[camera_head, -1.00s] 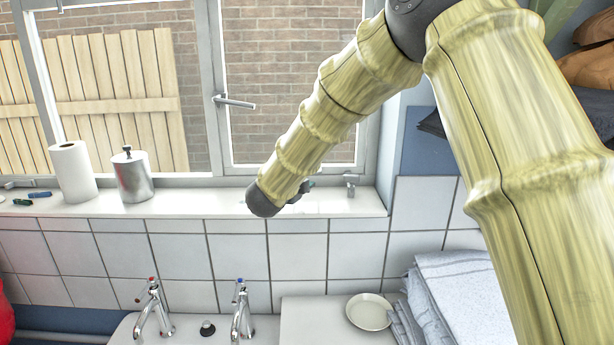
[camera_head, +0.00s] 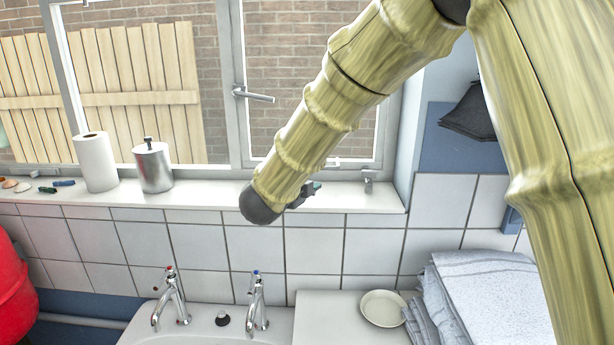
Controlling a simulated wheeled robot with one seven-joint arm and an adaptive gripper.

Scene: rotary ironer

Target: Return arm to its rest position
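My arm (camera_head: 345,85), in a yellow-green ribbed sleeve, comes in from the upper right and bends down to the left. Its dark rounded end joint (camera_head: 258,206) is in front of the window sill and the tiles below it. A small part of my gripper (camera_head: 306,194) shows behind that end joint, at the level of the sill. The rest of it is hidden by the arm, so its fingers cannot be made out. No held object is visible.
A paper roll (camera_head: 95,162) and a metal canister (camera_head: 153,166) stand on the window sill (camera_head: 215,194). Below are a sink with two taps (camera_head: 257,303), a plate (camera_head: 383,308) and folded cloths (camera_head: 485,295). A red object (camera_head: 14,285) is at the left edge.

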